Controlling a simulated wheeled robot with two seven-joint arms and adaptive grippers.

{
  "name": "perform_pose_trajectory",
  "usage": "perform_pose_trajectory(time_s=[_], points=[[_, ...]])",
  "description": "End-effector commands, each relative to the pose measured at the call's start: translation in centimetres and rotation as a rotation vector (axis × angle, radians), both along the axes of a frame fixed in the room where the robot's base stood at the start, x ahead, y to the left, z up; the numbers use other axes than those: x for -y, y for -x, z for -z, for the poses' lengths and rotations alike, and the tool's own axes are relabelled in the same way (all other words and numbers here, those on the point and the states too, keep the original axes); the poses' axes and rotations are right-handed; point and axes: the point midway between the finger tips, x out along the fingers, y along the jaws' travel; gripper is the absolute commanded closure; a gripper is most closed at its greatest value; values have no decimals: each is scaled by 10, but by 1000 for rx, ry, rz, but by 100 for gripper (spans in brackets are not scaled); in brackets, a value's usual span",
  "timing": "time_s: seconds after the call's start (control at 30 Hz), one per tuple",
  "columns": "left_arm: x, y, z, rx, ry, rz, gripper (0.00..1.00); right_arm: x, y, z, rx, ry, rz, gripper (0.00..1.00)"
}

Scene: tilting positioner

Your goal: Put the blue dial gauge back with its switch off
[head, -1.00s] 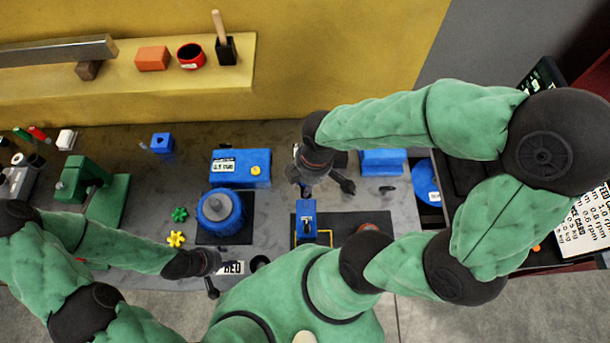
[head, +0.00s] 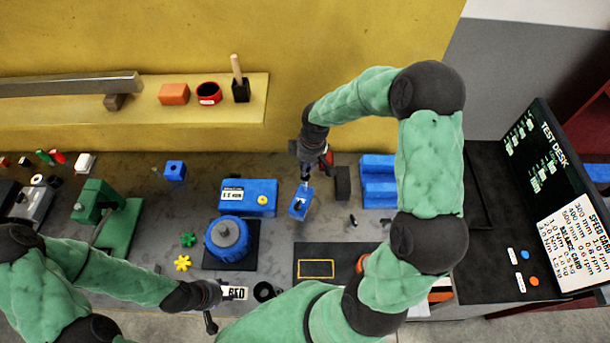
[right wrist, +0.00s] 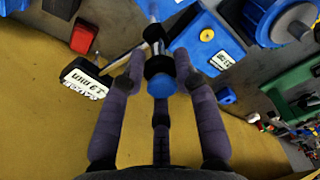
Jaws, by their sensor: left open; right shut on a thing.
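The blue dial gauge (head: 299,203) hangs under my right gripper (head: 307,170), its blue base tilted and turned over the grey bench. In the right wrist view my right gripper's fingers (right wrist: 160,80) are closed around the gauge's upper part, which shows a round blue end (right wrist: 161,86), dark round parts and a metal rod. The state of its switch cannot be made out. A dark mat with a yellow outlined rectangle (head: 317,268) lies to the front, its outline empty. My left gripper (head: 214,300) is open and low at the front, beside a white label card (head: 236,293).
A blue labelled box (head: 247,197) and a round blue device (head: 227,239) stand left of the gauge. Blue stepped blocks (head: 378,181) and a dark block (head: 342,183) stand right. A yellow shelf (head: 200,115) runs behind. The test desk screen (head: 540,155) is far right.

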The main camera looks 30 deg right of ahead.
Motion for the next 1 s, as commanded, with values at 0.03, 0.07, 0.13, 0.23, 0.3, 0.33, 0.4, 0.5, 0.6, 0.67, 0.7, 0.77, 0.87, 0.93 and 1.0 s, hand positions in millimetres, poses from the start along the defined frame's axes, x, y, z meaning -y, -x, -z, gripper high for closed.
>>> perform_pose_trajectory(time_s=[0.03, 0.07, 0.13, 0.23, 0.3, 0.33, 0.4, 0.5, 0.6, 0.67, 0.7, 0.77, 0.87, 0.93, 1.0], points=[[0, 0, -3, 0, 0, 0, 55, 6, -6, 2, 1, 0, 14, 100], [0, 0, -4, 0, 0, 0, 55, 8, -9, 4, 3, 1, 19, 100], [0, 0, -5, 0, 0, 0, 55, 12, -14, 8, 3, 1, 31, 100], [0, 0, -5, 0, 0, 0, 55, 16, -18, 11, 4, 2, 41, 100], [0, 0, -5, 0, 0, 0, 55, 17, -18, 13, 4, 2, 44, 100], [0, 0, -4, 0, 0, 0, 55, 17, -19, 14, 4, 2, 44, 100], [0, 0, -3, 0, 0, 0, 55, 17, -19, 16, 4, 2, 44, 100], [0, 0, 0, 0, 0, 0, 55, 17, -19, 20, 4, 2, 44, 100], [0, 0, 4, 0, 0, 0, 55, 16, -18, 26, 2, 2, 44, 100], [0, 0, 7, 0, 0, 0, 55, 16, -18, 31, 2, 2, 44, 100], [0, 0, 9, 0, 0, 0, 55, 16, -18, 34, 2, 2, 44, 100], [0, 0, 12, 0, 0, 0, 55, 16, -18, 39, 3, 1, 44, 100], [0, 0, 18, 0, 0, 0, 55, 16, -19, 48, 3, 1, 44, 100], [0, 0, 22, 0, 0, 0, 55, 16, -19, 54, 4, 1, 44, 100], [0, 0, 26, 0, 0, 0, 55, 16, -19, 60, 3, 1, 44, 100]])
